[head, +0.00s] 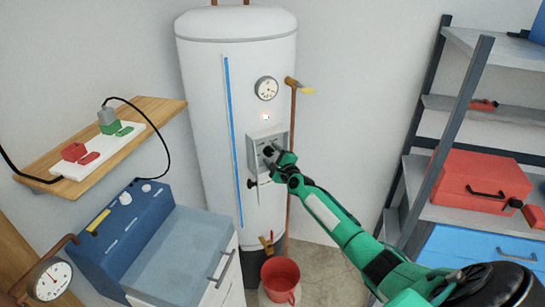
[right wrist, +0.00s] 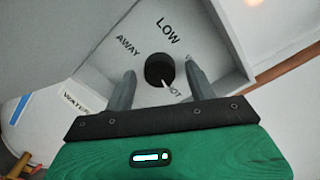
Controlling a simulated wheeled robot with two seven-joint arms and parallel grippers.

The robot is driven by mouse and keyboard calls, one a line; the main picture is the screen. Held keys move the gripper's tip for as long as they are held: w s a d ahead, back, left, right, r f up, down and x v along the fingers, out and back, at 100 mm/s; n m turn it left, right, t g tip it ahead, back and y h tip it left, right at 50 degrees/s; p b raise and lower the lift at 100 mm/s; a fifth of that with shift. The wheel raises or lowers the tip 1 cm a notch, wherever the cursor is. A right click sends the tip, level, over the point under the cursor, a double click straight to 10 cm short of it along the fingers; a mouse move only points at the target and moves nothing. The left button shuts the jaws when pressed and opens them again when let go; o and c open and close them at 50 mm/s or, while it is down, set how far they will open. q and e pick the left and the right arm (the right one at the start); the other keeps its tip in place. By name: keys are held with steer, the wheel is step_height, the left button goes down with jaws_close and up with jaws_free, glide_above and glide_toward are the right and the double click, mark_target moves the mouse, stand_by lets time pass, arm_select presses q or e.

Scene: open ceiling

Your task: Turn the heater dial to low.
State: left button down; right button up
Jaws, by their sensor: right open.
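The heater (head: 205,100) is a tall white cylinder in the middle of the head view. A pale control box (head: 255,144) sits on its front. The black round dial (right wrist: 158,69) shows in the right wrist view, with the labels AWAY and LOW above it. My right gripper (head: 272,156) is at the box. In the wrist view its open fingers (right wrist: 160,68) appear on either side of the dial, with gaps. I cannot tell their depth.
A copper pipe (head: 292,130) runs down the heater's right side. A wooden shelf (head: 160,104) with a power strip and a blue-backed sink unit (head: 125,220) stand left. A metal rack (head: 458,105) with a red toolbox (head: 480,180) stands right. A red bucket (head: 281,280) is below.

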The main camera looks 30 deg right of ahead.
steer(key=c, duration=1)
